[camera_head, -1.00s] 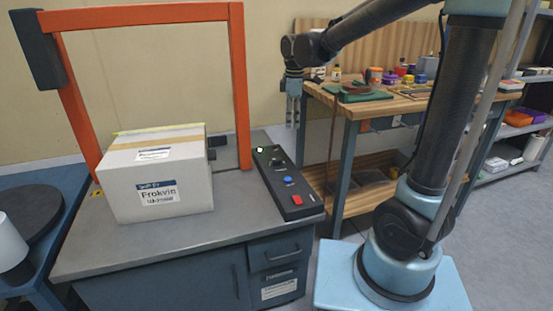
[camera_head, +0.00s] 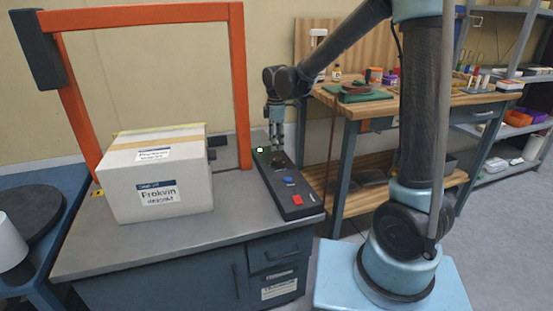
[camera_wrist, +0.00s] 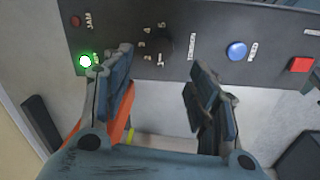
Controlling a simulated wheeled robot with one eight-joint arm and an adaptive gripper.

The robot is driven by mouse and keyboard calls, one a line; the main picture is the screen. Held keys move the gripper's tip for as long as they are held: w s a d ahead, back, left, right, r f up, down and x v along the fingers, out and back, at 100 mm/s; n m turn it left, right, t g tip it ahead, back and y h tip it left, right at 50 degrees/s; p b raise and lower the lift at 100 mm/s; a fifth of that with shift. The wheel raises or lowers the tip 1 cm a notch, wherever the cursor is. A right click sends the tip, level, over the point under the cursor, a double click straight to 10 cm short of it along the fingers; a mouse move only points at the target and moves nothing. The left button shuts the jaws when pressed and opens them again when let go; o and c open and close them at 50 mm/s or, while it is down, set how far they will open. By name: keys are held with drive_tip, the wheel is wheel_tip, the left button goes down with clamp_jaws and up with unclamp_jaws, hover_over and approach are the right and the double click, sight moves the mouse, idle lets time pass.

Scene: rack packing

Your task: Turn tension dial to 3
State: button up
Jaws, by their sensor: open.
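The tension dial (camera_wrist: 160,45) is a dark round knob on the black control panel (camera_wrist: 205,22). In the head view my gripper (camera_head: 277,148) points down just over the far end of the panel (camera_head: 309,211) and partly hides the dial. Contact with the dial cannot be told.
A lit green-white lamp (camera_wrist: 84,61) sits by the left finger. A blue button (camera_wrist: 236,51) and a red switch (camera_wrist: 302,64) are farther right. A white carton (camera_head: 185,203) stands left of the panel under an orange arch (camera_head: 239,85). A wooden workbench (camera_head: 345,108) is behind.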

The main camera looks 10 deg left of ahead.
sight(276, 159)
drive_tip(key=f, duration=0.8)
drive_tip(key=shift+w+a+f, duration=0.1)
drive_tip(key=shift+w+f, duration=0.05)
drive_tip(key=shift+w, duration=0.05)
drive_tip(key=shift+c, duration=0.6)
drive_tip(key=c, duration=0.9)
